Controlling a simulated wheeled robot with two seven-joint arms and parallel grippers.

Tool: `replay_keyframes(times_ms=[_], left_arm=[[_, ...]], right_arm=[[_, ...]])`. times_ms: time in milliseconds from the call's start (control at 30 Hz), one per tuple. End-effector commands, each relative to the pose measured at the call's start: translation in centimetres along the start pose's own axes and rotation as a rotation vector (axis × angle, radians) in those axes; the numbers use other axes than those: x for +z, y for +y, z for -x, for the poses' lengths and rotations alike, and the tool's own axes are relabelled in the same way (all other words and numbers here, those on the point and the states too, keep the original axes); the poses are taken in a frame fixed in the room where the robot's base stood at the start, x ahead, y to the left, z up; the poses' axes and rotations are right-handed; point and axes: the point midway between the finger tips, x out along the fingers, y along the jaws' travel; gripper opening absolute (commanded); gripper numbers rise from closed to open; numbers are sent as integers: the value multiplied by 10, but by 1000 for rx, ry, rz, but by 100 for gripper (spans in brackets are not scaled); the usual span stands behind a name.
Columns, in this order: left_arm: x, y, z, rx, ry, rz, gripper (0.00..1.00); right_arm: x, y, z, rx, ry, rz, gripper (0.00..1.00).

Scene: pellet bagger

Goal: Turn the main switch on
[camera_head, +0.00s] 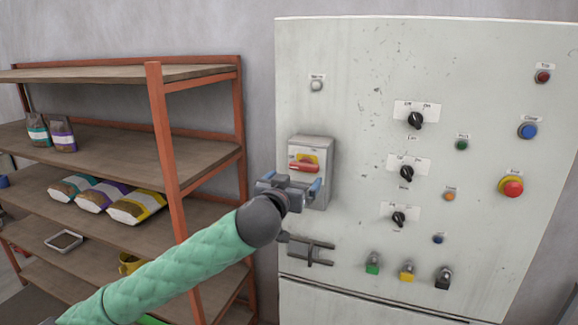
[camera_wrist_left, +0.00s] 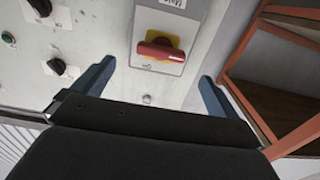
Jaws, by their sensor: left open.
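The main switch is a red handle (camera_head: 304,167) on a yellow plate, set in a grey box (camera_head: 326,148) on the left side of the pale cabinet. In the head view the handle lies roughly level. My left gripper (camera_head: 291,185) is open and empty, just below the handle in the head view and in front of the box. Its blue fingers also show apart in the left wrist view (camera_wrist_left: 152,80). My right gripper does not show.
The cabinet panel (camera_head: 350,75) carries several black rotary knobs (camera_head: 414,120), small buttons and a red emergency-style button (camera_head: 512,187). A dark bracket (camera_head: 308,250) sticks out below the box. An orange-framed shelf (camera_head: 165,140) with bags stands to the left.

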Motion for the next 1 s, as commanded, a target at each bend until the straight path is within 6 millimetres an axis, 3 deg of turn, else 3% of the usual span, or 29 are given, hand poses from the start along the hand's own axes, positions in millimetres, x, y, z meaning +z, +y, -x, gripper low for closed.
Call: replay_keyframes(times_ms=[167,367,700,1000], left_arm=[[-10,2,-2,3,10,0,98],[-12,2,-24,3,9,0,98],[-11,2,-66,3,10,-1,98],[-8,2,-76,3,9,1,98]], right_arm=[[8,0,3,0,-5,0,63],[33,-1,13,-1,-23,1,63],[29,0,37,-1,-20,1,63],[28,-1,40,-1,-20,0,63]])
